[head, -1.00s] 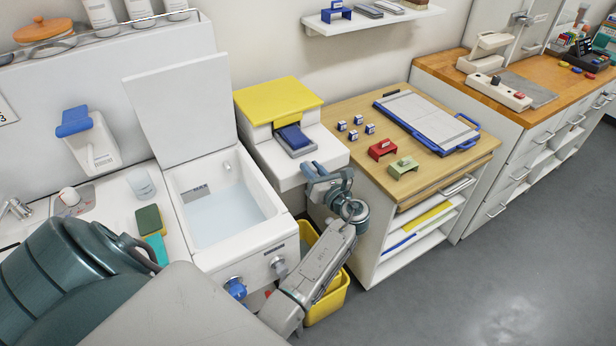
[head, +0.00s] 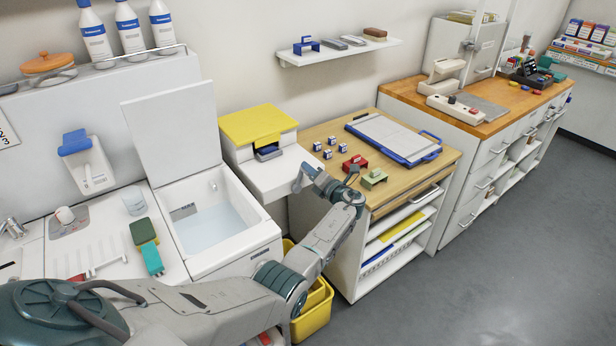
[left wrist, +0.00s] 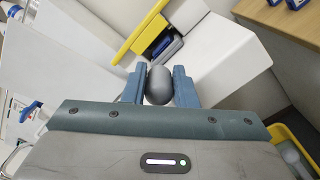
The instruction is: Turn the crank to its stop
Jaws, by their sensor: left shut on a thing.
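The white press-like machine (head: 283,172) with a yellow top (head: 258,123) stands between the sink and the wooden table. A small dark blue and grey piece (head: 268,152) shows under its yellow front flap. My left gripper (head: 308,178) is at the machine's front right side. In the left wrist view, its two blue fingers are shut on a rounded grey knob (left wrist: 159,85), which looks like the crank's handle. The crank's arm and any stop are hidden behind the gripper. My right gripper is not in view.
The open-lidded sink (head: 212,222) with water is left of the machine. The wooden table (head: 420,168) on the right holds small stamps, a red holder (head: 355,163), a green holder (head: 374,178) and a blue-edged board (head: 393,138). A yellow bin (head: 314,312) stands below my arm.

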